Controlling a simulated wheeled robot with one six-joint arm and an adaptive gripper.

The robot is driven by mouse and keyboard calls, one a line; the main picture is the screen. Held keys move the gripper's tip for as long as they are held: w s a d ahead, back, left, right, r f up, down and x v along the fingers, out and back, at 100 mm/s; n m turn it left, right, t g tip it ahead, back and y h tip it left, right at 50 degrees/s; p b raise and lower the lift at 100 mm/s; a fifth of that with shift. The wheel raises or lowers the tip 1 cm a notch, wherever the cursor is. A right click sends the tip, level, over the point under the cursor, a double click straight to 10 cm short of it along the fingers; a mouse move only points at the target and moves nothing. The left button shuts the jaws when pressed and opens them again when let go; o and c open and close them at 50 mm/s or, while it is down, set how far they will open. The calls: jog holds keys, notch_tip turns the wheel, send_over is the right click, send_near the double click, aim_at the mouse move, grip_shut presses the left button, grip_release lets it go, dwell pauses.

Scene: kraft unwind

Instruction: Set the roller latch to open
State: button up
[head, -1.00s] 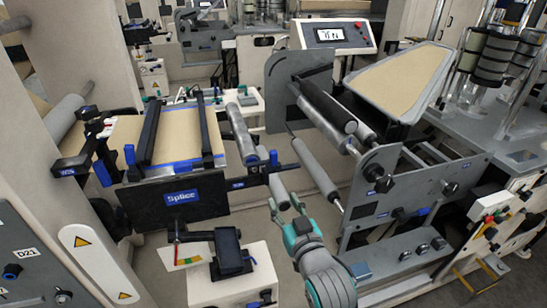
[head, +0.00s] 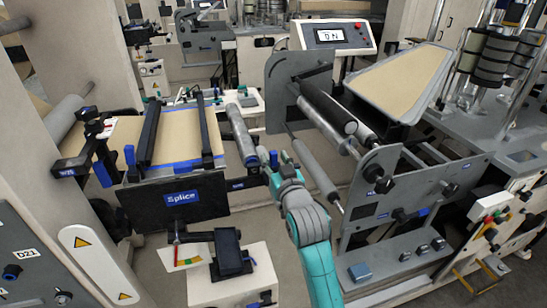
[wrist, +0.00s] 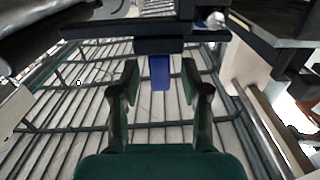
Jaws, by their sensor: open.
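A blue tab, apparently the roller latch (head: 274,160), sits at the right end of the splice table, beside the grey roller (head: 241,135). In the wrist view a blue tab (wrist: 160,72) hangs from a dark bar, in line with the gap between my fingers. My gripper (head: 284,168) is close to the tab in the head view, and partly covers what lies behind it. In the wrist view my gripper (wrist: 159,85) is open, with one dark green finger on each side of the tab. I cannot tell whether either finger touches it.
The splice table (head: 180,155) with its blue "Splice" plate (head: 182,198) stands to the left. The unwind frame's grey side plate (head: 375,190) and rollers stand close on the right. A white box with a black device (head: 232,255) is in front.

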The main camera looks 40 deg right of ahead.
jog(key=shift+x, duration=0.8)
grip_shut()
